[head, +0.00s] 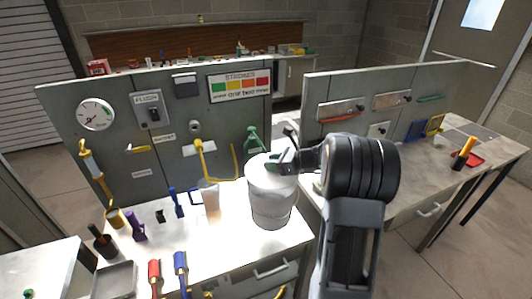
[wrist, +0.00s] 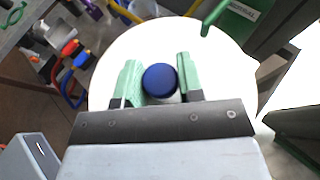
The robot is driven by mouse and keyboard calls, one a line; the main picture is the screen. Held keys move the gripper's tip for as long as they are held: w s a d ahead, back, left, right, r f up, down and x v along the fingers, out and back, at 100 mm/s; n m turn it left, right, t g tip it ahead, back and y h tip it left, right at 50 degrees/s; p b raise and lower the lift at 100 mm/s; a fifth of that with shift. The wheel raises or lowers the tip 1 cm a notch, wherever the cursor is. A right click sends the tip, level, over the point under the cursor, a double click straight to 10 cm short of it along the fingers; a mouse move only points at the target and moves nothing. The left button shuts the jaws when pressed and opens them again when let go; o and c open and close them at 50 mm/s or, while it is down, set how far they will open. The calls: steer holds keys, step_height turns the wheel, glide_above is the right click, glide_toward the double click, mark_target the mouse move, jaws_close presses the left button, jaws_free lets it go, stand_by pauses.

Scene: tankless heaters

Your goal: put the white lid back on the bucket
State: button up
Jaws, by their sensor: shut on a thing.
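The white bucket (head: 271,208) stands upright on the workbench, near its right end. The round white lid (head: 262,165) is at the bucket's top, roughly level; I cannot tell whether it rests on the rim or hovers just above. In the wrist view the lid (wrist: 190,38) fills the middle, with a round blue knob (wrist: 160,80) at its centre. My gripper (wrist: 158,82) has its two green fingers on either side of this knob and is shut on it. In the head view my gripper (head: 281,161) reaches the lid from the right and hides part of it.
A grey panel with a gauge (head: 95,114), a switch and yellow pipes stands behind the bench. Coloured tools, including a red one (head: 154,276) and a blue one (head: 181,270), stand at the left. A second bench (head: 435,170) is on the right.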

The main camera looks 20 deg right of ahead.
steer(key=shift+w+f, duration=0.1)
steer(key=shift+w, duration=0.3)
steer(key=shift+f+b, duration=2.3)
steer(key=shift+f, duration=0.45)
steer(key=shift+s, duration=0.1)
steer(key=o, duration=1.1)
steer(key=shift+c, duration=0.2)
steer(key=v, duration=1.3)
steer(key=shift+s+d, duration=0.3)
